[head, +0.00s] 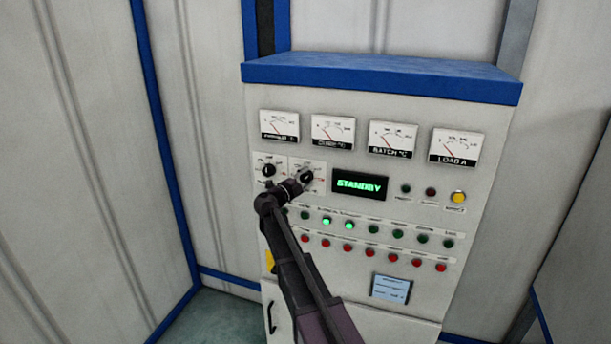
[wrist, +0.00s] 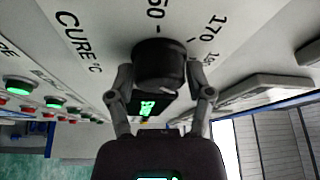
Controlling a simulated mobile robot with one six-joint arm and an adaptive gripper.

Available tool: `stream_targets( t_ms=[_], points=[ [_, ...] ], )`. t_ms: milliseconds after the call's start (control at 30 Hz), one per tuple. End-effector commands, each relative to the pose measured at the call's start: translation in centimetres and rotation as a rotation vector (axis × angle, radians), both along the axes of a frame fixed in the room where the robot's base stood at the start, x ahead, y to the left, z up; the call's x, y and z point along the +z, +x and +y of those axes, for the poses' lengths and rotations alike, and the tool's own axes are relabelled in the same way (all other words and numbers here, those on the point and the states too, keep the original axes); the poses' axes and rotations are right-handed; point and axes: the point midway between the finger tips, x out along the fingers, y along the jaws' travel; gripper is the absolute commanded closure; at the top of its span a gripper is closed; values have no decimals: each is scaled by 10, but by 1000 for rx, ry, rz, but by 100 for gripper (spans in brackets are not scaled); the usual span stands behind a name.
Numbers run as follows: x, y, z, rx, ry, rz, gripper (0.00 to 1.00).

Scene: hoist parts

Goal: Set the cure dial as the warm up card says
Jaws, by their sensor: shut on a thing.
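The cure dial (wrist: 158,58) is a black round knob on the pale panel. "CURE °C" and the scale marks, "170" among them, are printed beside it in the wrist view. My gripper (wrist: 161,80) has a finger on each side of the knob and is shut on it. In the head view the cure dial (head: 307,175) is the right one of two dials, partly covered by my gripper (head: 297,186). Its pointer setting cannot be read. A pale blue card or screen (head: 391,289) is low on the panel, its text too small to read.
Another black dial (head: 268,170) sits close on the left. A green "STANDBY" display (head: 360,185) is to the right, with several gauges above. Rows of green and red lamps (head: 366,253) lie below. A yellow button (head: 458,197) is at the right.

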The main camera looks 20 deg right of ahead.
Motion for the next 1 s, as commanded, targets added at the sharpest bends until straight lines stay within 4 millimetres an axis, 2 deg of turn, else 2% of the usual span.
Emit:
stream_targets(
  t_ms=[300, 767, 800, 867, 1000],
  points=[
    [2, 3, 1, 6, 94, -75, 81],
    [1, 3, 1, 8, 106, -83, 81],
    [1, 3, 1, 8, 106, -83, 22],
    [1, 3, 1, 8, 107, -83, 7],
    [0, 2, 1, 5, 109, -82, 7]
  ],
)
